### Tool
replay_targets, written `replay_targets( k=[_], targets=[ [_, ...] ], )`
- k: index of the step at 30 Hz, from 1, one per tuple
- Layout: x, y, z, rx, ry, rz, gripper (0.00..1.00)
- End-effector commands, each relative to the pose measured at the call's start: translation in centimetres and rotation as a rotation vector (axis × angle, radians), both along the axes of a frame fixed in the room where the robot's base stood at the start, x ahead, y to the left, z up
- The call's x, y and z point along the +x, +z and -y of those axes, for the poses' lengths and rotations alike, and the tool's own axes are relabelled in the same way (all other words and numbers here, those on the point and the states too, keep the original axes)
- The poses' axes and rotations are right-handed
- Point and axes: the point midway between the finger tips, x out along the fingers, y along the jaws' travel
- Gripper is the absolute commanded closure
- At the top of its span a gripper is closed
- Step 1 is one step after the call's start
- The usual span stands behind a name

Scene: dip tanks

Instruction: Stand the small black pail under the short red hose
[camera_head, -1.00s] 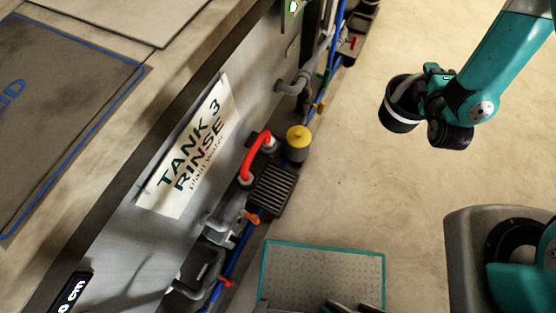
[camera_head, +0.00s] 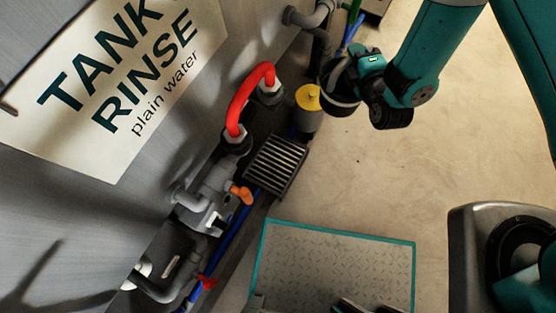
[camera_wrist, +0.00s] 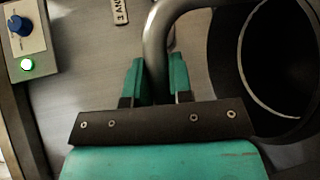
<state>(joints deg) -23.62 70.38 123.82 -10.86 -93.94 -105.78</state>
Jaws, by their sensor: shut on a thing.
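The small black pail (camera_head: 338,73) hangs at my gripper (camera_head: 362,76), off the floor. In the wrist view, part of the pail (camera_wrist: 222,45) fills the right side, with its dark opening and a pale curved line inside. The short red hose (camera_head: 242,95) arches between two grey fittings at the tank's side, left of the pail in the head view. A slotted dark grate (camera_head: 278,160) lies below and right of the hose. The pail is apart from the hose.
A yellow-topped grey canister (camera_head: 307,110) stands between hose and pail in the head view. Grey pipes with an orange valve handle (camera_head: 241,193) and a red valve (camera_head: 208,282) line the tank. A teal-edged plate (camera_head: 340,262) lies in front.

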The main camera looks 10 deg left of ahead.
Motion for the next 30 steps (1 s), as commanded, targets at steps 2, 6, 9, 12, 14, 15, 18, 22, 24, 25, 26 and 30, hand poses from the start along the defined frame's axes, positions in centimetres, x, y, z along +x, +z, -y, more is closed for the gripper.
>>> replay_targets(
  k=[2, 6, 9, 12, 14, 15, 18, 22, 24, 25, 26, 30],
  targets=[
    [-0.6, -4.8, -2.2, 0.0, 0.046, 0.001, 1.0],
    [-1.8, -9.8, -5.9, 0.001, 0.123, 0.002, 1.0],
    [-2.9, -13.3, -8.5, 0.002, 0.177, 0.001, 1.0],
    [-4.1, -16.8, -11.0, 0.005, 0.232, 0.001, 1.0],
    [-4.9, -18.7, -12.5, 0.003, 0.264, 0.002, 1.0],
    [-5.4, -19.8, -13.3, 0.004, 0.284, 0.002, 1.0],
    [-6.5, -22.1, -15.2, 0.005, 0.326, 0.003, 1.0],
    [-7.6, -23.8, -16.8, 0.007, 0.365, 0.002, 1.0],
    [-7.9, -24.3, -17.2, 0.007, 0.376, 0.002, 1.0],
    [-8.0, -24.4, -17.4, 0.006, 0.38, 0.002, 1.0],
    [-8.1, -24.6, -17.5, 0.006, 0.382, 0.002, 1.0],
    [-8.3, -26.4, -17.6, 0.005, 0.386, 0.0, 1.0]
  ],
)
